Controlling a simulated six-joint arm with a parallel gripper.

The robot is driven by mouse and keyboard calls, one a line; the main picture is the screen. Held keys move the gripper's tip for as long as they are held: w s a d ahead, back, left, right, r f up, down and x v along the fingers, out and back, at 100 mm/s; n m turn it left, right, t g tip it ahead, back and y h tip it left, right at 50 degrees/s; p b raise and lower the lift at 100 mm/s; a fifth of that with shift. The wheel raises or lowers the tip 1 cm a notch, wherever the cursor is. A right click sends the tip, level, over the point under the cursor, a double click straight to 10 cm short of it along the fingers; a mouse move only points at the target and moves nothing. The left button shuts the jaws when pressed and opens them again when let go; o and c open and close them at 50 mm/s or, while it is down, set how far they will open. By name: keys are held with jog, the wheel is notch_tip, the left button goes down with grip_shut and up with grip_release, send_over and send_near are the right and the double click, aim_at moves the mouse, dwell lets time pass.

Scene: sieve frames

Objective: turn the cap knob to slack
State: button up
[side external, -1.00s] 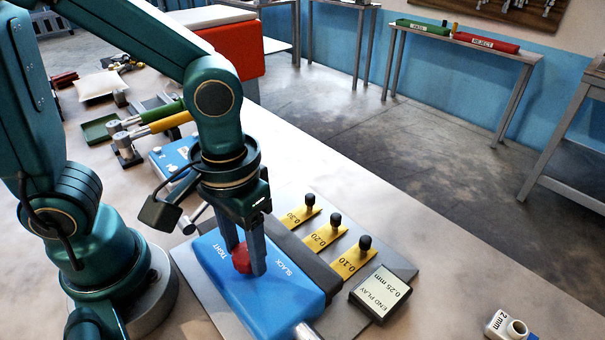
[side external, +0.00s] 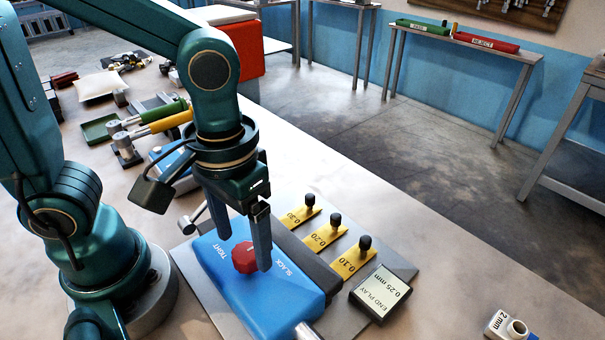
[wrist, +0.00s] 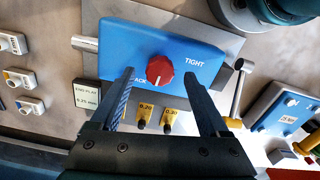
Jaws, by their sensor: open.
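The red cap knob (side external: 244,257) sits on the blue block (side external: 225,281), between the printed words TIGHT and SLACK. In the wrist view the knob (wrist: 159,72) shows a white pointer line toward the bottom of the picture, leaning toward the SLACK side. My gripper (side external: 243,252) is open, with its fingers apart from each other near the knob. In the wrist view the knob lies between the spread fingertips (wrist: 159,74), with a gap on each side. One finger covers part of the word SLACK. How high the tips stand relative to the knob is hard to tell.
Yellow gauge tabs (side external: 353,262) with black knobs stand along the block's right side. An END PLAY 0.25 mm plate (side external: 380,294) lies at the front right. A metal lever (wrist: 236,92) stands near the block's end.

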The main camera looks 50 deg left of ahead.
jog(key=shift+r, duration=1.45)
jog(key=a+r+m+t, duration=0.2)
jog(key=a+r+t, duration=0.1)
jog(key=a+t, duration=0.2)
jog(key=shift+w+a+t, duration=0.25)
jog(key=shift+a+t, duration=0.05)
jog(key=shift+a, duration=0.7)
